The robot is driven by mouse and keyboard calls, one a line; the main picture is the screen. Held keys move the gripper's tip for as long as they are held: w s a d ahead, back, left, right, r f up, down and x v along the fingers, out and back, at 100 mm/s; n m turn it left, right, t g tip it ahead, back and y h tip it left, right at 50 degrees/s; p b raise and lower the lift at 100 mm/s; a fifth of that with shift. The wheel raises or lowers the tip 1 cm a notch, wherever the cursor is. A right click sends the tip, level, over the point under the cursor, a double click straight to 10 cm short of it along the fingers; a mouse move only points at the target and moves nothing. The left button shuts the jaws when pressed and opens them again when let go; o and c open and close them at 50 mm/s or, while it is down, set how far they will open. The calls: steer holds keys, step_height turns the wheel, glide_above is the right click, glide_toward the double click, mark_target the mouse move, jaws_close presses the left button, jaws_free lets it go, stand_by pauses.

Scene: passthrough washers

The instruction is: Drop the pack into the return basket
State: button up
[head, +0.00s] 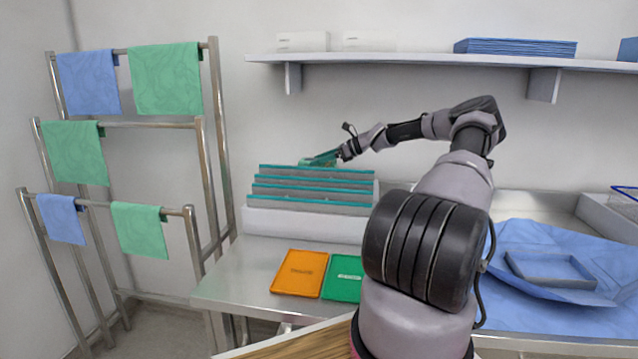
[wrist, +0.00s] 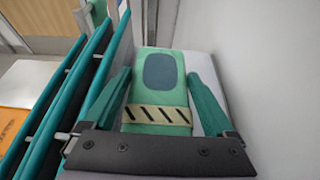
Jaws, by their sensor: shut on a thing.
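The pack (wrist: 158,95) is a green block with a dark oval patch and a pale band with black slanted stripes. My gripper (wrist: 157,76) is shut on it, with one teal finger along each side. In the head view my gripper (head: 322,158) is above the back of a grey rack (head: 310,225) with teal-edged dividers, and the pack is hardly distinguishable there. The wrist view shows the dividers just left of the gripper and a pale surface under the pack; I cannot tell whether they touch. A blue-rimmed wire basket (head: 626,190), possibly the return basket, is cut off at the right edge.
An orange tray (head: 300,272) and a green tray (head: 344,278) lie on the metal counter (head: 240,275) before the rack. A blue sheet (head: 540,240) with a tray-shaped form covers the right side. A wall shelf (head: 400,60) runs above; a towel rack (head: 205,150) stands left.

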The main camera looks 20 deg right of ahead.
steer(key=shift+f, duration=3.15)
steer(key=o, duration=1.3)
steer(key=shift+o, duration=0.2)
